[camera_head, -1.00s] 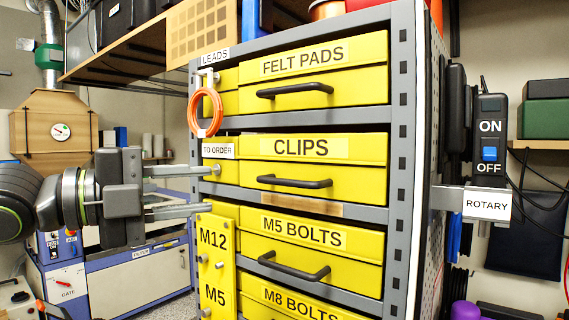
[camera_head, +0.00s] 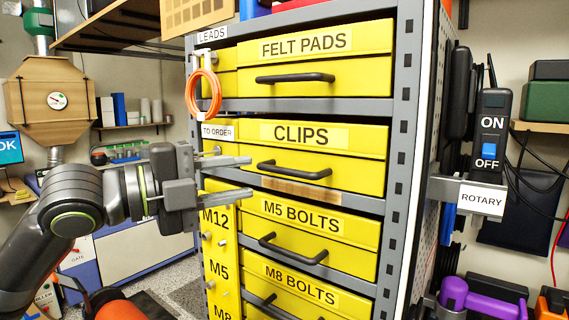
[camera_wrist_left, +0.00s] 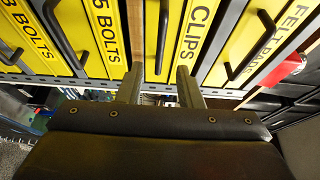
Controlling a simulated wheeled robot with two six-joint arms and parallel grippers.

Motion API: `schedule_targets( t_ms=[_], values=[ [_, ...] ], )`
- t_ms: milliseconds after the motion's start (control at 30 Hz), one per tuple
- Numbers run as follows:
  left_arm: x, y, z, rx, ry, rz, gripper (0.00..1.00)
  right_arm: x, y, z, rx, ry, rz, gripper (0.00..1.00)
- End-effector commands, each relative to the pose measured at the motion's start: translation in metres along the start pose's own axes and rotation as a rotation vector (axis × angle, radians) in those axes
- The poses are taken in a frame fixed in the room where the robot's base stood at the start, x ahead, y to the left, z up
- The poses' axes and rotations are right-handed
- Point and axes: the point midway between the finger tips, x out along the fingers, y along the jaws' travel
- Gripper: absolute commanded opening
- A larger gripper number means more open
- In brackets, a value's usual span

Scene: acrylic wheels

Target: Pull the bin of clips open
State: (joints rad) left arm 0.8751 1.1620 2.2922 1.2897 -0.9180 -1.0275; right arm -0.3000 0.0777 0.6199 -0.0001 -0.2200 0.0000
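The yellow bin labelled CLIPS (camera_head: 350,165) sits shut in the grey rack, below FELT PADS and above M5 BOLTS. Its black bar handle (camera_head: 295,168) is on its front. My left gripper (camera_head: 251,174) is open and empty, with its two fingers one above the other, pointing right, just left of the handle. In the left wrist view, the clips bin (camera_wrist_left: 192,50) and its handle (camera_wrist_left: 162,35) lie ahead, and the handle lines up with the gap between the open fingers of my left gripper (camera_wrist_left: 160,72). The fingers do not appear to touch the handle. My right gripper is not in view.
An orange ring (camera_head: 203,93) hangs at the rack's left edge, above the gripper. A yellow M12/M5 panel (camera_head: 218,255) with pegs stands below it. The FELT PADS bin (camera_head: 350,65) and M5 BOLTS bin (camera_head: 345,232) are close above and below.

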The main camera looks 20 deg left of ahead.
Motion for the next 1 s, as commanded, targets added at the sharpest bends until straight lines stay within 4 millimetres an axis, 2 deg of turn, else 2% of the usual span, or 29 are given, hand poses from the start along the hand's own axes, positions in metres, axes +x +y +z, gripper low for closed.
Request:
schedule_targets(
  t_ms=[1000],
  values=[
    [0.079,-0.001,0.000,-0.002,0.002,-0.001,0.33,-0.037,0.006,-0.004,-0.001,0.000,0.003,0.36]
  ],
)
